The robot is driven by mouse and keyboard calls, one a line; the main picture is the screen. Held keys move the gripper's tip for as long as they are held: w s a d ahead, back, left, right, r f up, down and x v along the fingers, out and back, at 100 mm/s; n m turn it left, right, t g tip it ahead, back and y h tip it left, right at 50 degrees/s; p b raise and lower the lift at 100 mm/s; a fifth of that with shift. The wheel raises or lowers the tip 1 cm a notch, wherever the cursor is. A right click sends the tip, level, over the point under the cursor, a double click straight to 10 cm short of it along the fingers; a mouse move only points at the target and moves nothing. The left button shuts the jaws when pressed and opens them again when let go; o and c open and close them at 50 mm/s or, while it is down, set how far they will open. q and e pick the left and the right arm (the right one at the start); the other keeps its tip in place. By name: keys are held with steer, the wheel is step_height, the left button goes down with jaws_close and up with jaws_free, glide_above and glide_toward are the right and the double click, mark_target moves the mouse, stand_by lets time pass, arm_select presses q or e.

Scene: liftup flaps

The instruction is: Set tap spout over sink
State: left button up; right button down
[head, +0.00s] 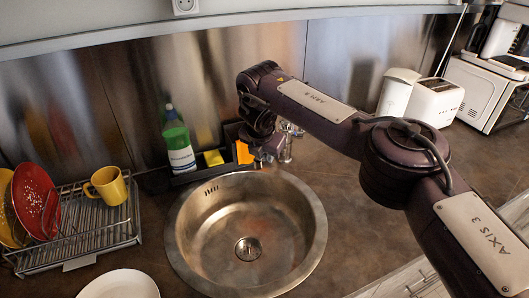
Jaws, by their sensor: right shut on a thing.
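The round steel sink (190,222) is set in the brown counter, with a drain near its middle. The chrome tap (286,152) stands at the sink's back right rim, partly hidden behind my right arm. My right gripper (265,160) is at the sink's back edge, just left of the tap's body. It is shut on the tap spout, which it mostly hides. The exact angle of the spout is hard to tell. The sink bowl looks empty. My left gripper is not in view.
A caddy with a green bottle (178,145) and sponges stands behind the sink. A dish rack (90,236) with plates and a yellow mug (108,186) is at left. A white plate (120,285) lies in front. A toaster (434,102) stands at back right.

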steer(key=shift+w, duration=0.1)
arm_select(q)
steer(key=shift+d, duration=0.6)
arm_select(e)
steer(key=c, duration=1.2)
jaws_free()
steer(key=shift+c, duration=0.2)
steer(key=shift+r, duration=0.15)
steer(key=b+v, duration=0.1)
steer(key=v, duration=0.5)
steer(key=shift+r, duration=0.25)
steer(key=shift+s+r, duration=0.4)
steer(key=shift+r, duration=0.1)
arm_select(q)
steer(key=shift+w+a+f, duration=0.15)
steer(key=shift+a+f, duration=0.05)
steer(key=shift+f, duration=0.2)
arm_select(e)
steer(key=shift+f, duration=0.15)
